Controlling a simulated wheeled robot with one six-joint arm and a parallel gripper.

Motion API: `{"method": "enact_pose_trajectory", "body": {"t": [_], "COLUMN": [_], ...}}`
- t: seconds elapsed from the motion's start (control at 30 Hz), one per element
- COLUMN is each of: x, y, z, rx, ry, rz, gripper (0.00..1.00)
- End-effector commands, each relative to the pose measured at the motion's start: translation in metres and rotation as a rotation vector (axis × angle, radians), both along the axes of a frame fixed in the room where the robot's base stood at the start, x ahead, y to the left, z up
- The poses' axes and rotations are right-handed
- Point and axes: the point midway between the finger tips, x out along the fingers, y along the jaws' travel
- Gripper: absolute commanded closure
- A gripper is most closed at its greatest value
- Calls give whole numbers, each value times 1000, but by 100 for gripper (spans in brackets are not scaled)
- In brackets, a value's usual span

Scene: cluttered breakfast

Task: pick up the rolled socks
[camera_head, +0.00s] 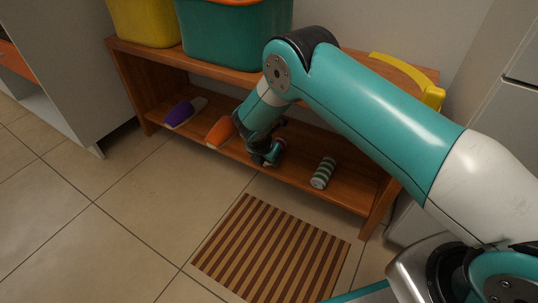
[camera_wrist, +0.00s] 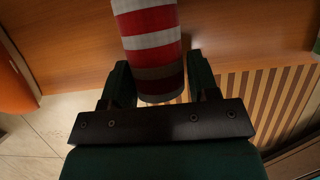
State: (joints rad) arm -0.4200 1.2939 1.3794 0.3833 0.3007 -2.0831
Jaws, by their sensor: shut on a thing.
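Rolled socks with red and white stripes (camera_wrist: 150,40) sit between the two dark fingers of my gripper (camera_wrist: 159,72) in the wrist view. My gripper is shut on them. In the head view my gripper (camera_head: 266,159) is low at the front of the bench's lower shelf, and only a small red and white part of the socks (camera_head: 280,144) shows beside it. A second roll, striped green and white (camera_head: 323,172), lies on the same shelf to the right, apart from my gripper.
The wooden bench (camera_head: 360,203) has an upper board close above my gripper. An orange shoe (camera_head: 220,132) and a purple shoe (camera_head: 180,113) are left on its shelf. Yellow (camera_head: 146,22) and teal (camera_head: 225,35) bins stand on top. A striped mat (camera_head: 272,250) lies in front; tiled floor left is clear.

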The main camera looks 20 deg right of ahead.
Motion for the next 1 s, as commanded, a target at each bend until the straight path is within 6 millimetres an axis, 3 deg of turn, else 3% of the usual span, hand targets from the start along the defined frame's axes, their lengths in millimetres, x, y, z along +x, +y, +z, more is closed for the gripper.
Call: {"method": "enact_pose_trajectory", "body": {"t": [0.03,0.33,1.0], "x": [1,1,-120], "y": [0,0,120], "z": [16,70,65], "rx": [1,0,-1], "ry": [-2,-2,-1], "rz": [0,-1,3], "gripper": [69,69,69]}}
